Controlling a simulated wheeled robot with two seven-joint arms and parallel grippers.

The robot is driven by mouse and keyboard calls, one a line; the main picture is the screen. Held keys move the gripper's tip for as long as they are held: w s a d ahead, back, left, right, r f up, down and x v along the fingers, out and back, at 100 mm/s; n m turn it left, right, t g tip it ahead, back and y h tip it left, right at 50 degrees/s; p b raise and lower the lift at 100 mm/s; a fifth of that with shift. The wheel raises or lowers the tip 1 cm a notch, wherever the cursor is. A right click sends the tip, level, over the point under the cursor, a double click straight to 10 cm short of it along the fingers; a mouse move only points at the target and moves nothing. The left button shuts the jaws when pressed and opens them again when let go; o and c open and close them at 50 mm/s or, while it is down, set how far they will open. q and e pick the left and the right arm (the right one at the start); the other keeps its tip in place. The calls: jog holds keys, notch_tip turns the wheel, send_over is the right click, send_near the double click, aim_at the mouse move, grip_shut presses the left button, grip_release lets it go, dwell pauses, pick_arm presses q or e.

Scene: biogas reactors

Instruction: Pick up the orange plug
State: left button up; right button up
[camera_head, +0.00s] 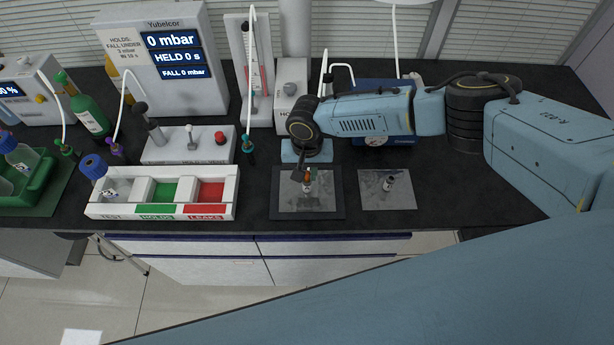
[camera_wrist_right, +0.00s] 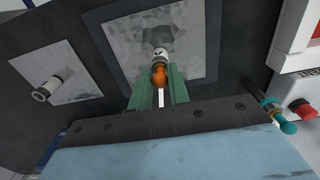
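The orange plug (camera_head: 307,175) stands on a grey patterned sheet on a dark mat (camera_head: 275,208) in the head view. In the right wrist view the orange plug (camera_wrist_right: 159,76) shows its orange end toward the camera and a white part beyond. My right gripper (camera_head: 306,165) comes down over the plug from above. In the wrist view the green fingers of the right gripper (camera_wrist_right: 162,80) lie on either side of the orange end. Whether they touch it or leave a small gap is not clear. My left gripper is out of view.
A grey-white plug (camera_head: 388,183) is on a second sheet (camera_head: 402,200) to the right. A white tray (camera_head: 160,211) with green and red compartments stands left. A teal plug (camera_head: 248,147) hangs nearby. Pressure instruments line the back. The bench's front edge is close to the mat.

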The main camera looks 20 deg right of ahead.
grip_shut()
jog(key=shift+r, duration=0.1)
